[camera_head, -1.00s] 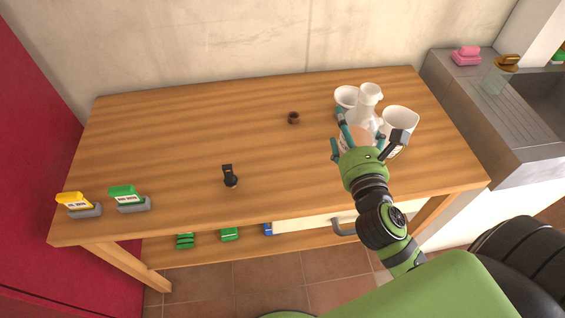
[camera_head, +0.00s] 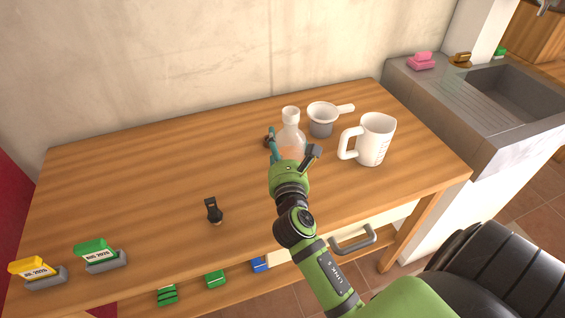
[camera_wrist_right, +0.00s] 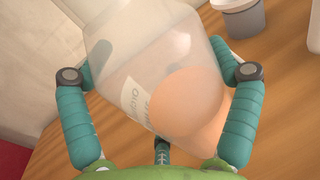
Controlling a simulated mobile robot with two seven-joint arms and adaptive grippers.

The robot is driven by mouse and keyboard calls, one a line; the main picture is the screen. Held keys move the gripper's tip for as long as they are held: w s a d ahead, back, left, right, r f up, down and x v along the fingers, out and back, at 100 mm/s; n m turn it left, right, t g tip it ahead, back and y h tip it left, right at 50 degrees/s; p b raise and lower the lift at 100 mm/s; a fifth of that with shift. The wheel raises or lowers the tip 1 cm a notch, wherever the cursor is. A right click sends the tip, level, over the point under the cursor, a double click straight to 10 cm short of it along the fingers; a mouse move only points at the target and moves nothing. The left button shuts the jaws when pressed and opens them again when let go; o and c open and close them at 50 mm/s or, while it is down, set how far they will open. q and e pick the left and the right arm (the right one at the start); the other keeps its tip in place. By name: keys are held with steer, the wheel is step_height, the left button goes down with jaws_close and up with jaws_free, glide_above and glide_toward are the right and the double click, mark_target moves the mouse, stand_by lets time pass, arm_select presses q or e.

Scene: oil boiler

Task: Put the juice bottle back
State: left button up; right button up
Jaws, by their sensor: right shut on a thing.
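The juice bottle (camera_head: 291,136) is clear with a pale neck and an orange patch low on its body. It is upright over the back middle of the wooden table, left of a white funnel-like cup. My right gripper (camera_head: 293,153) is closed around its lower body from the front. In the right wrist view the bottle (camera_wrist_right: 165,75) sits tilted in the picture between teal fingers, with a label on its side. I cannot tell whether its base touches the table. My left gripper is out of view.
The white handled cup (camera_head: 321,118) and a white measuring jug (camera_head: 374,140) stand right of the bottle. A black clip-like item (camera_head: 213,210) lies at front. Yellow (camera_head: 36,270) and green (camera_head: 98,254) blocks sit at front left. The table's left is clear; a sink (camera_head: 515,95) is right.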

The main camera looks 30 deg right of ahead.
steer(key=shift+w+f, duration=0.1)
steer(key=shift+f, duration=0.15)
steer(key=shift+f+b, duration=0.95)
steer(key=shift+f, duration=0.8)
steer(key=shift+f, duration=0.1)
steer(key=shift+f, duration=0.15)
steer(key=o, duration=1.2)
